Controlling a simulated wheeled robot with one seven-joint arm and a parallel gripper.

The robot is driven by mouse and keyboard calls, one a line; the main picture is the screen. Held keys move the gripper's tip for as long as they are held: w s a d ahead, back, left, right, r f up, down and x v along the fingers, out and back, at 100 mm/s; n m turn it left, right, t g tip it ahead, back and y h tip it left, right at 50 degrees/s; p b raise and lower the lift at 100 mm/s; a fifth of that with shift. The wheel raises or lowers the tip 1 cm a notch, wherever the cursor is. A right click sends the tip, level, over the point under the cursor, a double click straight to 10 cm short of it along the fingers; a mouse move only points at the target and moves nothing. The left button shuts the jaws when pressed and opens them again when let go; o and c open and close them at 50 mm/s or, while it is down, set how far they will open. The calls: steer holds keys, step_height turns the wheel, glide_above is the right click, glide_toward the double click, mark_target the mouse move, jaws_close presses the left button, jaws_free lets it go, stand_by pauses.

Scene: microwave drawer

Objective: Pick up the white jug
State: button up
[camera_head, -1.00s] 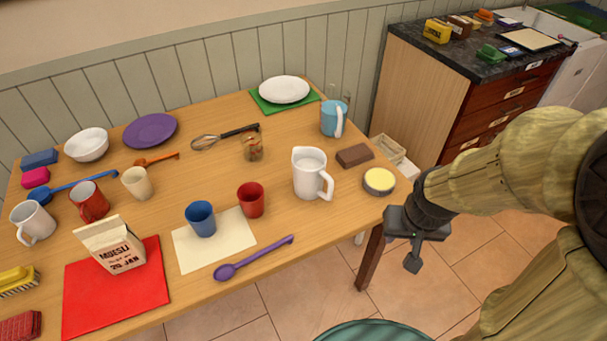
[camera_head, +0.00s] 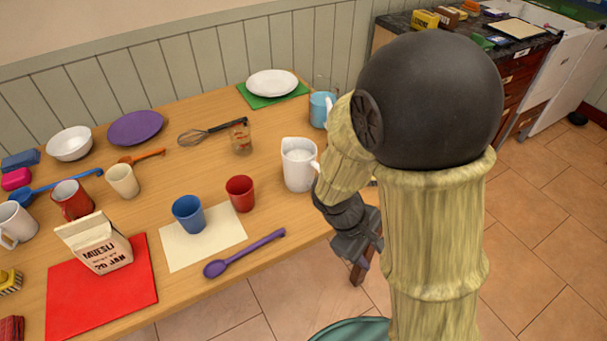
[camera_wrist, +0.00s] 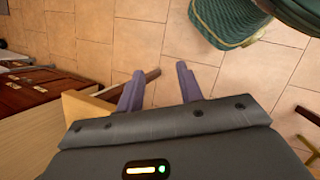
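The white jug (camera_head: 298,166) stands upright on the wooden table near its right front part, with its handle on the right. My arm partly covers the area right of it. My gripper (camera_head: 357,253) is beside and below the jug in the head view, off the table's front right edge. In the wrist view my gripper (camera_wrist: 160,88) shows two fingers spread apart with nothing between them. That view looks down at floor tiles and a table corner, and the jug is not in it.
A green stool (camera_wrist: 228,22) stands on the floor. A dark-topped drawer cabinet stands at the back right.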

mark_target(303, 170)
steer(key=w+a+n+t+h+b, duration=0.1)
steer(key=a+n+t, duration=0.4)
steer(key=a+n, duration=0.1)
steer(key=w+a+n+t+h+b, duration=0.1)
steer(key=w+a+n+t+b, duration=0.1)
steer(key=a+n+t, duration=0.3)
steer(key=w+a+n+t+h+b, duration=0.1)
steer(key=w+a+n+t, duration=0.1)
steer(key=a+n+t, duration=0.4)
steer(key=shift+w+a+r+n+h+b, duration=0.1)
steer(key=shift+w+a+n+h+b, duration=0.1)
steer(key=shift+a+n, duration=0.45)
steer(key=shift+w+a+r+n+h+b, duration=0.1)
steer(key=shift+a+n+h, duration=0.2)
steer(key=shift+a, duration=0.6)
steer(key=b+x, duration=0.2)
steer(key=x, duration=1)
steer(key=shift+d, duration=0.1)
